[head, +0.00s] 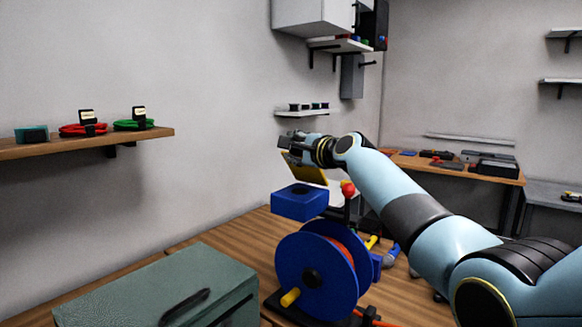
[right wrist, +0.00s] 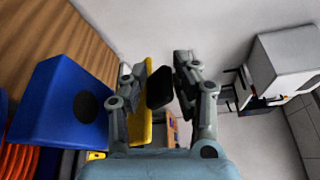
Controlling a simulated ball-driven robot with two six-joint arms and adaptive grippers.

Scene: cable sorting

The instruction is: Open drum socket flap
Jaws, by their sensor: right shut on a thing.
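The cable drum (head: 300,268) stands on the wooden table with a blue socket box (head: 299,203) on top. The yellow flap (head: 312,170) is up, tilted well above the box. The box's top face with a dark round socket (right wrist: 86,106) is uncovered. My right gripper (head: 289,143) is at the flap's upper edge. In the right wrist view the yellow flap (right wrist: 147,108) and its black tab (right wrist: 160,88) lie between the fingers of my right gripper (right wrist: 156,92), which is shut on the flap. My left gripper is not in view.
A green case (head: 165,285) stands at the front left. A red ball-topped lever (head: 348,189) rises beside the drum, close under my right arm. A wall shelf (head: 85,143) holds coiled cables at left. Another bench (head: 455,172) stands at back right.

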